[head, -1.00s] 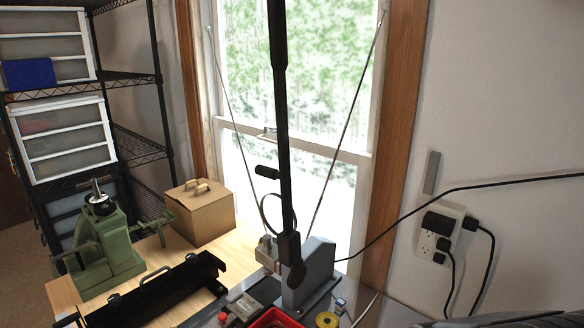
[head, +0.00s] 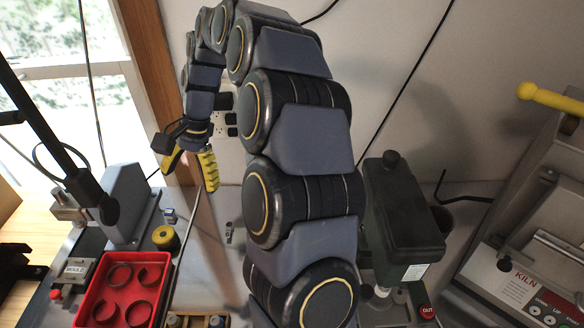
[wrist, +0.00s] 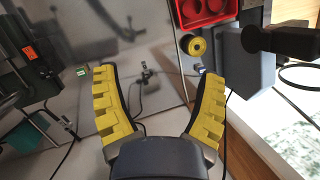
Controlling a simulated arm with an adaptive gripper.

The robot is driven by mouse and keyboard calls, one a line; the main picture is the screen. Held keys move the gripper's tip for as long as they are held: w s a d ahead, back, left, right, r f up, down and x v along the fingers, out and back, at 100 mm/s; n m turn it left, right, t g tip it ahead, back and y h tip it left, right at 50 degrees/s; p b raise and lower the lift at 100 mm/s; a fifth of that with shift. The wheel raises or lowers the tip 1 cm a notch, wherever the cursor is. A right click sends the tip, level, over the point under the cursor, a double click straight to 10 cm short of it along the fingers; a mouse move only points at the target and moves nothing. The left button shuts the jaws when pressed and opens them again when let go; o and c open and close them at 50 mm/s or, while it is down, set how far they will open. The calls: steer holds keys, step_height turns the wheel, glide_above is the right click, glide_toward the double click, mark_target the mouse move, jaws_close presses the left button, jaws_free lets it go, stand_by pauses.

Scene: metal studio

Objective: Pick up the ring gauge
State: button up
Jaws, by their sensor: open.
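A yellow round piece with a dark center (head: 165,238), which may be the ring gauge, lies on the grey bench right of a red tray. In the wrist view the yellow round piece (wrist: 195,46) is beyond my right fingertip. Several thin rings (head: 120,275) lie in the tray; I cannot tell for sure which thing is the gauge. My gripper (head: 188,172) hangs above and behind the bench items, yellow fingers spread, with nothing held.
The red tray (head: 78,315) stands at the front left, beside a grey upright machine (head: 127,205) with a black lever. A small blue-and-white item (head: 170,215) is behind the yellow piece. A dark green machine (head: 402,215) and a kiln panel (head: 520,290) stand on the right.

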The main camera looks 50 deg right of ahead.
steer(key=w+d+f+m, duration=0.1)
steer(key=d+f+m, duration=0.3)
steer(key=d, duration=0.3)
steer(key=w+d+f+m+t+h, duration=0.1)
steer(key=d+f+m, duration=0.25)
steer(key=d, duration=0.45)
steer(key=w+d+f+m, duration=0.1)
steer(key=d+f+m, duration=0.35)
steer(key=d, duration=0.25)
steer(key=s+d+f+m+h, duration=0.1)
steer(key=s+d+f+m, duration=0.1)
steer(key=s+d+f, duration=0.1)
steer(key=s+d+f+m+h, duration=0.1)
steer(key=s+d+f+m, duration=0.1)
steer(key=s+d, duration=0.3)
steer(key=s+d+f+m+g+h, duration=0.1)
steer(key=s+d+f+m, duration=0.2)
steer(key=d, duration=0.5)
steer(key=shift+s+d+f, duration=0.3)
steer(key=shift+s+f, duration=0.45)
steer(key=shift+s, duration=0.1)
steer(key=shift+s+d+f, duration=0.2)
steer(key=shift+s+f, duration=0.05)
step_height(320, 180, down, 7)
steer(key=shift+w+a+f, duration=0.1)
steer(key=shift+w+a, duration=0.05)
steer(key=c, duration=1.2)
